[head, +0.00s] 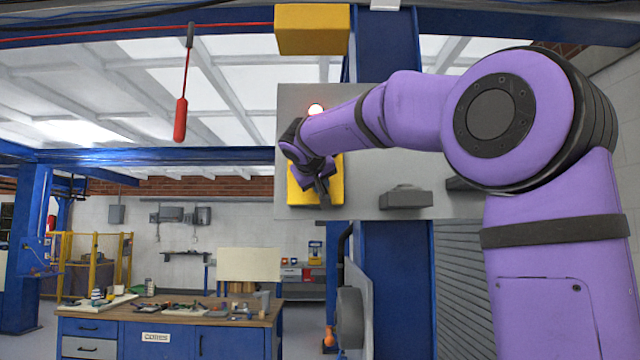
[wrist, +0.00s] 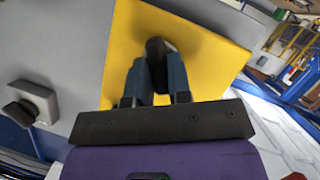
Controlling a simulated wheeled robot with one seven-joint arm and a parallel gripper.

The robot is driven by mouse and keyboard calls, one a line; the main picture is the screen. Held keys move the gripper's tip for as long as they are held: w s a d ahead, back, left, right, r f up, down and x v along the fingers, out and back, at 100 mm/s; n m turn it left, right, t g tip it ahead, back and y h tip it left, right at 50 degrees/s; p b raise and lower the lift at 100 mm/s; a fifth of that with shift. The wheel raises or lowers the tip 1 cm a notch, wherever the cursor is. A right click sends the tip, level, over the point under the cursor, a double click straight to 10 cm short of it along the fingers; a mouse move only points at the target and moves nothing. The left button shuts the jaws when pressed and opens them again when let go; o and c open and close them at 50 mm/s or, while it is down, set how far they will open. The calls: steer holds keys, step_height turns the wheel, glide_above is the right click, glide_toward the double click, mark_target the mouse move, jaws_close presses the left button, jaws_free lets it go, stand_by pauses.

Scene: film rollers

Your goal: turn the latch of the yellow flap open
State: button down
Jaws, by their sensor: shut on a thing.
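The yellow flap (head: 333,181) is on a grey panel (head: 388,100) in the head view, partly hidden by my purple arm. In the wrist view the yellow flap (wrist: 213,62) fills the middle, with the dark latch (wrist: 157,50) on its face. My gripper (wrist: 157,75) is shut on the latch, one finger on each side of it. In the head view my gripper (head: 319,184) is in front of the flap, and the latch cannot be made out clearly there.
A red lamp (head: 316,109) is lit above the flap. A grey block (head: 406,197) sits lower right on the panel. A yellow box (head: 311,29) is overhead, and a red pull handle (head: 180,119) hangs at left. A workbench (head: 170,316) stands behind.

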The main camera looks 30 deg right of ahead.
steer(key=n+h, duration=0.1)
steer(key=n, duration=0.1)
steer(key=n+h, duration=0.1)
steer(key=n, duration=0.1)
steer(key=shift+w+a+f, duration=0.1)
steer(key=shift+a+f, duration=0.05)
steer(key=n+h, duration=0.2)
steer(key=n, duration=0.2)
steer(key=shift+f, duration=0.15)
stand_by(0.4)
steer(key=c, duration=1.1)
jaws_free()
steer(key=shift+a, duration=0.1)
steer(key=v, duration=1)
steer(key=shift+a+f, duration=0.15)
steer(key=shift+a, duration=0.2)
